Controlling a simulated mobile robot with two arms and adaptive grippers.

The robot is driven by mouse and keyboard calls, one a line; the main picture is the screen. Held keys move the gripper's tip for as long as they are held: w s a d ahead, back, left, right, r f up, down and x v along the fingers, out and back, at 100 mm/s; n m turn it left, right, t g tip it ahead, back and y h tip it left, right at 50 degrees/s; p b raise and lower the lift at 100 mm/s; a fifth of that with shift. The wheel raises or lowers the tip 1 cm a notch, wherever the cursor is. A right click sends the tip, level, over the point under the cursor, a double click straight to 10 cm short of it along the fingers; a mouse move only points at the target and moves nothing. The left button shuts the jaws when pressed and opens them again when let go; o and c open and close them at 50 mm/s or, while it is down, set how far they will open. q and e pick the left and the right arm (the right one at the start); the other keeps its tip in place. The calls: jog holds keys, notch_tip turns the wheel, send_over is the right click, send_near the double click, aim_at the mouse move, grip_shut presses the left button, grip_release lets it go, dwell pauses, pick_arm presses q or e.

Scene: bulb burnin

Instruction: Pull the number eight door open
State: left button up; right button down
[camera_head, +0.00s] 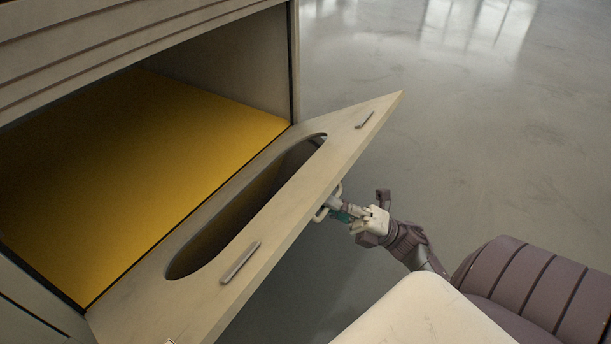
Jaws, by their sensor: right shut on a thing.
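The door (305,175) is a pale panel with a long oval opening, hinged along its lower edge and tilted outward from the cabinet. It stands partly open, and I see no number on the side facing me. My right gripper (338,207) is at the door's outer side, near the middle of its free edge. It is shut on the door's handle (322,213), a light loop that is partly hidden by the door edge. My left gripper is not in view.
The cabinet (215,45) has an open compartment with a bare yellow floor (130,160). Two small metal latch pieces (240,262) sit on the door's inner face. The grey floor (480,140) to the right is clear.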

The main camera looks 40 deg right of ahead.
jog(key=s+d+f+b, duration=0.1)
jog(key=s+f+b, duration=0.2)
jog(key=f, duration=0.6)
jog(key=shift+s+d+b, duration=0.2)
jog(key=shift+s+b, duration=0.15)
jog(key=shift+b, duration=0.1)
jog(key=c, duration=1.5)
grip_release()
jog(key=shift+f, duration=0.1)
jog(key=v, duration=1.2)
